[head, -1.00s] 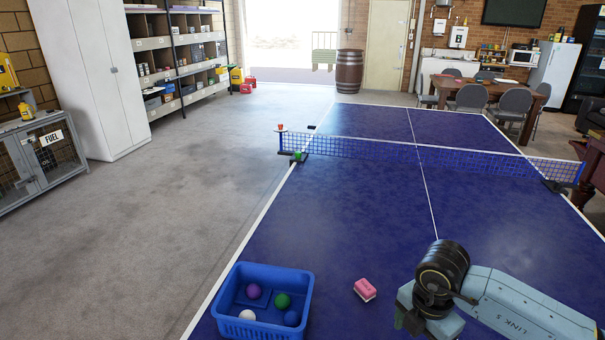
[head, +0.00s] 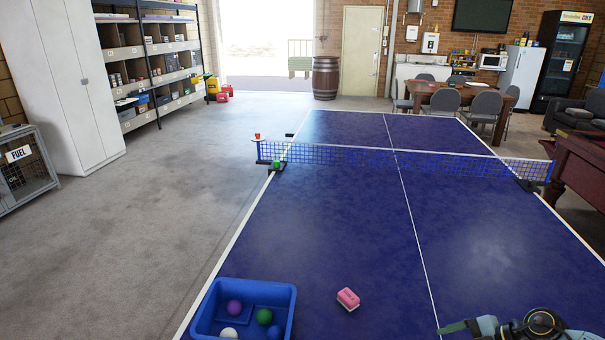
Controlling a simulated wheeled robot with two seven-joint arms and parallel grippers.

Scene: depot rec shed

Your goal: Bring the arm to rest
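My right arm shows only at the bottom right edge of the head view. Its dark round wrist part (head: 540,322) and a flat greenish piece pointing left, apparently part of my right gripper (head: 458,327), are low over the near right part of the blue table tennis table (head: 340,240). The frame cuts the arm off, and whether the gripper is open or shut cannot be made out. No held thing shows there. My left arm and gripper are out of view.
A blue basket (head: 274,292) with purple, green, white and blue balls stands at the table's near left. The net (head: 400,160) crosses the table. Grey floor on the left is clear.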

